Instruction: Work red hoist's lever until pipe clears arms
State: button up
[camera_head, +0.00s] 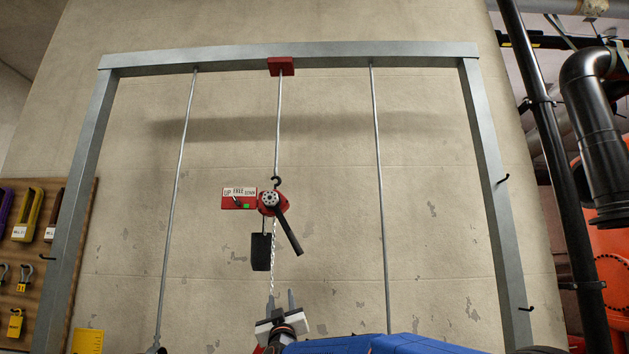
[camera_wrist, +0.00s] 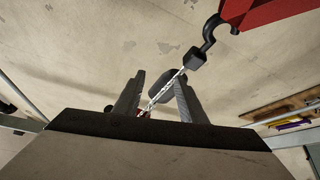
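The red hoist (camera_head: 268,200) hangs by a hook from the overhead beam. Its black lever (camera_head: 289,231) slants down to the right. A red selector plate (camera_head: 230,203) reads UP, FREE and DOWN; I cannot tell its setting. A chain (camera_head: 273,270) runs down behind my gripper. My gripper (camera_head: 281,298) is below the lever, apart from it, pointing up with fingers open. In the wrist view, my open gripper (camera_wrist: 157,95) shows the chain (camera_wrist: 166,88) leading to a dark hook (camera_wrist: 212,32) beside a red part (camera_wrist: 265,12). The pipe and arms cannot be made out.
A grey frame (camera_head: 490,180) with two thin rods (camera_head: 379,180) spans the wall. A black bag (camera_head: 261,252) hangs under the hoist. A shackle board (camera_head: 70,235) is at left; black pipes (camera_head: 598,140) stand at right. The wall area around the hoist is clear.

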jog(key=shift+s+d+r+n+y, duration=0.1)
jog(key=shift+d+r+n+y, duration=0.5)
jog(key=shift+d+r+n, duration=0.55)
jog(key=shift+d+r, duration=0.1)
jog(key=shift+d, duration=0.1)
jog(key=shift+d+r+n+g+y, duration=0.35)
jog(key=shift+d+r+n, duration=0.2)
jog(key=shift+r, duration=0.3)
jog(key=shift+d+r+n+g+y, duration=0.25)
jog(key=shift+d+r+n+y, duration=0.25)
jog(key=shift+r, duration=0.35)
jog(key=shift+d+r+n+g+y, duration=0.2)
jog(key=shift+r+n, duration=0.15)
jog(key=shift+r, duration=0.3)
jog(key=shift+d+r+n+g+y, duration=0.1)
jog(key=shift+d+r+n, duration=0.15)
jog(key=shift+r, duration=0.35)
jog(key=shift+d+r+n+g+y, duration=0.15)
jog(key=shift+r+n, duration=0.25)
jog(key=shift+r, duration=0.25)
jog(key=shift+r, duration=0.1)
